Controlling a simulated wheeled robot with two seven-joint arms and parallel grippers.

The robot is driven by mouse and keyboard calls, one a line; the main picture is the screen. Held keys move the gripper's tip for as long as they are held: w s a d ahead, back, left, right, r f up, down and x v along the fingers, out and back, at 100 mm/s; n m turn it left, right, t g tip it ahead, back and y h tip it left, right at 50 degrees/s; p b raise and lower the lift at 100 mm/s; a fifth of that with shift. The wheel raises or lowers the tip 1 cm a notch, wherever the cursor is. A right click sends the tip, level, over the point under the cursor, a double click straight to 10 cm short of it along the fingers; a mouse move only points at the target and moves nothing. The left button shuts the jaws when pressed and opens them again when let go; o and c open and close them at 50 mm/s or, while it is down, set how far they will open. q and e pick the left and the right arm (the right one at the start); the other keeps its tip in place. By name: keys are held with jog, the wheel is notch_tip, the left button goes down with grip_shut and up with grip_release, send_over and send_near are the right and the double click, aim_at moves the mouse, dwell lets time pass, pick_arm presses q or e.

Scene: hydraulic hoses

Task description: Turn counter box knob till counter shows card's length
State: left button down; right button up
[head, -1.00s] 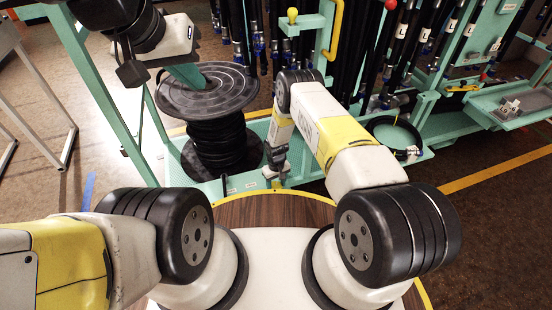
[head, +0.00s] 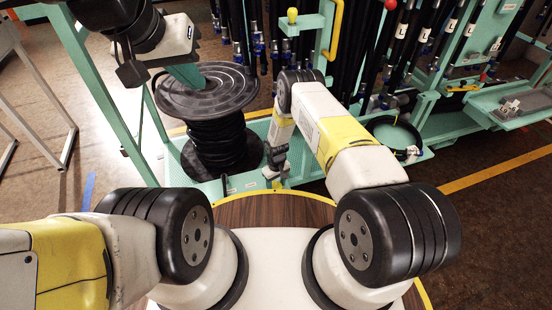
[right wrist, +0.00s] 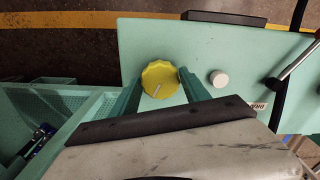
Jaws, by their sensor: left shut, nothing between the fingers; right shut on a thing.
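In the right wrist view a round yellow knob (right wrist: 158,74) with a pale pointer line sits on a flat mint-green panel (right wrist: 150,35). The two teal fingers of my right gripper (right wrist: 162,82) are closed on either side of it. In the head view my right gripper (head: 277,174) is low, right of the black hose reel. A small white label with dark characters (right wrist: 257,107) is partly covered by my gripper body; I cannot read it. I cannot make out the card. My left gripper (head: 186,76) is shut and empty above the reel.
A pale round button (right wrist: 218,79) and a lever (right wrist: 292,62) stand right of the knob. The black hose reel (head: 207,90) is left of my right gripper. A hose coil (head: 395,138) lies to its right. Hanging hoses (head: 365,50) fill the back.

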aim_at(276, 186)
jog(key=shift+w+n, duration=0.1)
jog(key=shift+n, duration=0.6)
dwell(1.1)
jog(key=o, duration=1.3)
jog(key=shift+o, duration=0.2)
jog(key=shift+r, duration=3.9)
